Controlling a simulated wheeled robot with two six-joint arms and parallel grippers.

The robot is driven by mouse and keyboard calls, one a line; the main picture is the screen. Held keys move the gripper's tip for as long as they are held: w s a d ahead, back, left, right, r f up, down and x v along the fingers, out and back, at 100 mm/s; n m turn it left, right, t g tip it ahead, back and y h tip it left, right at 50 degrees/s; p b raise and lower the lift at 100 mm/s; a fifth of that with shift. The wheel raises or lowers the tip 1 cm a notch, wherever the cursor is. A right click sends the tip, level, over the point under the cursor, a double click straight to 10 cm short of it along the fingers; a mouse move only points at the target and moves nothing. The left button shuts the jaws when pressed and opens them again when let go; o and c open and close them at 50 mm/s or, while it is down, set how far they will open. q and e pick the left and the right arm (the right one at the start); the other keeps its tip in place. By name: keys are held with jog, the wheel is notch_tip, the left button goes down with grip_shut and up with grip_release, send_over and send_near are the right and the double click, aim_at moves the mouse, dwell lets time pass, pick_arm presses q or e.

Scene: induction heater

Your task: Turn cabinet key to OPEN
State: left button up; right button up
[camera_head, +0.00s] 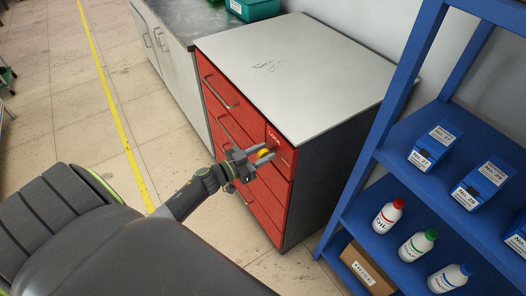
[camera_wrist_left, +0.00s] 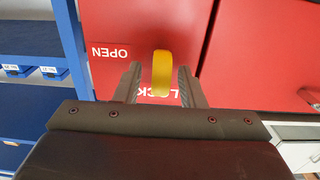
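The red cabinet (camera_head: 228,118) has a yellow key (camera_head: 264,153) on its front, near the top right corner. In the left wrist view the yellow key (camera_wrist_left: 161,72) stands upright in the picture, its lower end towards the LOCK label (camera_wrist_left: 160,92). The OPEN label (camera_wrist_left: 110,52) is to its left; both labels appear upside down. My left gripper (camera_head: 256,160) is at the cabinet front. Its fingers (camera_wrist_left: 158,82) are open on both sides of the key, with a small gap showing on each side. My right gripper is in neither view.
A blue shelf (camera_head: 372,155) with boxes and several bottles stands close on the cabinet's right. A grey counter (camera_head: 185,20) with a green bin (camera_head: 255,9) is on its left.

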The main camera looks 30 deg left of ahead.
pick_arm(q)
jog(key=shift+w, duration=0.1)
jog(key=shift+c, duration=0.5)
grip_shut()
